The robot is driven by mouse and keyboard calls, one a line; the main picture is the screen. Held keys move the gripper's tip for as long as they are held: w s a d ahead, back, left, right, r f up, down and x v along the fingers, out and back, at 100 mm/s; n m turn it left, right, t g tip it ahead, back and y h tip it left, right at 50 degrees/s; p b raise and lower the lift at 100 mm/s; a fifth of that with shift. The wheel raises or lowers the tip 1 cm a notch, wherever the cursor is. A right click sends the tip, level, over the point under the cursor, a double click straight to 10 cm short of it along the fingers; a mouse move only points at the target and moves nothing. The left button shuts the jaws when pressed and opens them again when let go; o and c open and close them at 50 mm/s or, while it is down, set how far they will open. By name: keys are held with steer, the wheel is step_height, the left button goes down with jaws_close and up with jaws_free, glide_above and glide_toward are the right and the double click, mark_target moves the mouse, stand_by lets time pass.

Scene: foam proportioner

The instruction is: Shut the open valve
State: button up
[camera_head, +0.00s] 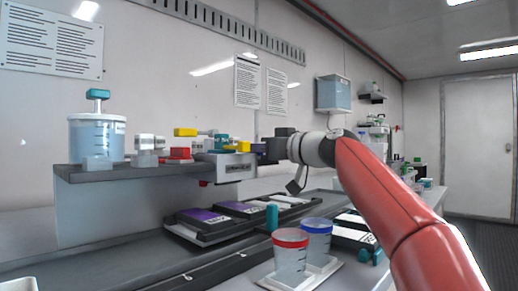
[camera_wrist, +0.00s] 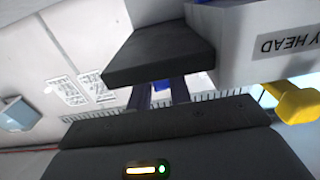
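In the head view, a row of valve fittings stands along the grey shelf, with a yellow handle (camera_head: 185,132), a red handle (camera_head: 180,153) and another yellow handle (camera_head: 243,146) near the shelf's right end. My gripper (camera_head: 258,149) reaches in from the right, its dark fingers close beside that right yellow handle. In the wrist view, my two dark fingers (camera_wrist: 160,92) stand a little apart, and a dark block (camera_wrist: 160,45) hides their tips. I cannot tell which valve is open.
A clear container of blue liquid (camera_head: 96,138) stands at the shelf's left end. Two cups, one red-rimmed (camera_head: 290,262) and one blue-rimmed (camera_head: 317,243), stand on the lower bench. A white housing lettered "Y HEAD" (camera_wrist: 275,45) is close to my fingers in the wrist view.

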jaws_close()
steer(key=shift+c, duration=1.5)
jaws_free()
steer(key=n+g+y+p, duration=0.2)
steer(key=g+p, duration=0.1)
steer(key=shift+w+d+r+n+g+y, duration=0.15)
steer(key=shift+w+r+n+g+y, duration=0.1)
steer(key=shift+w+n+g+y, duration=0.15)
steer(key=shift+o, duration=0.6)
steer(key=shift+f+n+g+y+p, duration=0.2)
steer(key=shift+n+g+y+p, duration=0.2)
steer(key=shift+n+g+p, duration=0.55)
steer(key=shift+s+f+g, duration=0.1)
steer(key=shift+g, duration=0.15)
steer(key=o, duration=0.9)
steer(key=shift+d, duration=0.1)
